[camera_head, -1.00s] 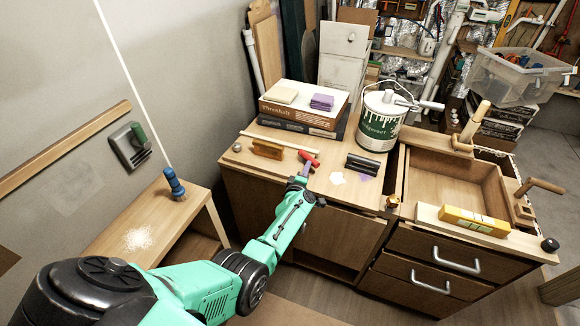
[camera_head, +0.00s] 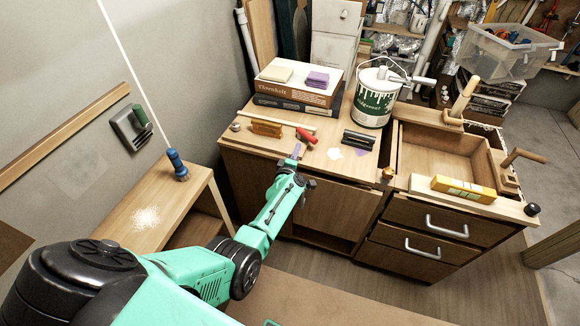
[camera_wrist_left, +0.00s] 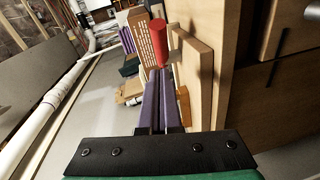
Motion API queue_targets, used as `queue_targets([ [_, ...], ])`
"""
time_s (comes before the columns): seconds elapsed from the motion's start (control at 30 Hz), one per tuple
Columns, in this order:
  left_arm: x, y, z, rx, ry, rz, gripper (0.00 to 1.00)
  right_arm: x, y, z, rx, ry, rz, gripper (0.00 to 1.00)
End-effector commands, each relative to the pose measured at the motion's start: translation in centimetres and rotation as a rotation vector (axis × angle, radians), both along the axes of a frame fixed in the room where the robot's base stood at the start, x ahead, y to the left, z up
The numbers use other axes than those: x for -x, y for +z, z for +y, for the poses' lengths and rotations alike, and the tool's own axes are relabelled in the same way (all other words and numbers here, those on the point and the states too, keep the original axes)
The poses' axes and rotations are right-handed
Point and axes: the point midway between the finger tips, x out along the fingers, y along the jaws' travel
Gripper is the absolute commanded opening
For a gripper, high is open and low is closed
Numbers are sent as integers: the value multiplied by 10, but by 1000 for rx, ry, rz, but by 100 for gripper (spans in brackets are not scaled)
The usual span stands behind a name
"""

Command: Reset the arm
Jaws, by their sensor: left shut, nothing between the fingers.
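My left gripper (camera_head: 296,151) is shut and empty, at the front edge of the wooden cabinet top (camera_head: 242,134). In the left wrist view its long purple fingers (camera_wrist_left: 158,100) lie side by side with nothing between them. A red-handled tool (camera_head: 307,136) lies on the cabinet top just beyond the fingertips. In the left wrist view its red handle (camera_wrist_left: 184,43) shows close past the tips; I cannot tell whether they touch. My left arm reaches in from the lower left. My right gripper is not in view.
A wooden block (camera_head: 266,128), a dark-handled tool (camera_head: 359,140), stacked books (camera_head: 297,92) and a paint can (camera_head: 374,98) stand on the top. A yellow box (camera_head: 463,190) lies on the right-hand bench. A low wooden table (camera_head: 128,209) stands left. Floor is free at lower right.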

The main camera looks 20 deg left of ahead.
Motion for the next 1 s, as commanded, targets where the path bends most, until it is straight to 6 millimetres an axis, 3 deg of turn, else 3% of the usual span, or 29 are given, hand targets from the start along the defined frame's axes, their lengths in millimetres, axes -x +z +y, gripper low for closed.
queue_targets([
  [0.03,12,11,-6,1,-2,4,0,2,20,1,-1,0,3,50],
  [0.3,69,17,-27,2,-1,4,0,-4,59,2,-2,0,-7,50],
  [0.43,81,15,-32,1,-1,2,0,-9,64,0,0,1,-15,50],
  [0.7,85,7,-34,-13,-10,14,0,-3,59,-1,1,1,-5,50],
  [0.77,94,-13,-36,-55,-38,56,0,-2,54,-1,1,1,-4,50],
  [0.87,125,-74,-44,-202,-149,195,0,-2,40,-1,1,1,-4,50],
  [1.0,204,-182,-52,-481,-402,460,0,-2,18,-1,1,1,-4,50],
])
